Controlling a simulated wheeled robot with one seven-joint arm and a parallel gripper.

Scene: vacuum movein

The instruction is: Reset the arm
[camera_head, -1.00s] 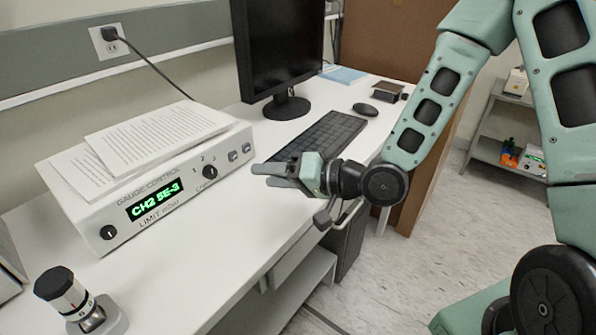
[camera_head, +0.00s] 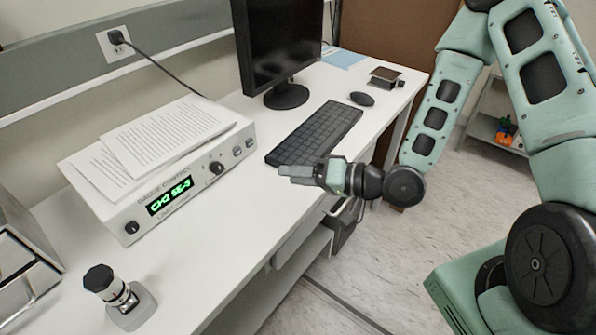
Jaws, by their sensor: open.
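My gripper (camera_head: 298,176) is over the front edge of the white bench, in front of the keyboard. Its fingers point left toward the gauge control box. It holds nothing that I can see. The fingers overlap from this side, so the gap between them is hard to make out. My arm reaches down to it from the upper right, bent at the elbow.
The white gauge control box (camera_head: 203,187), with papers (camera_head: 167,134) on top, stands left of my gripper. A black keyboard (camera_head: 316,132), monitor (camera_head: 278,45) and mouse (camera_head: 361,98) are behind. A small valve-like device (camera_head: 118,297) stands front left.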

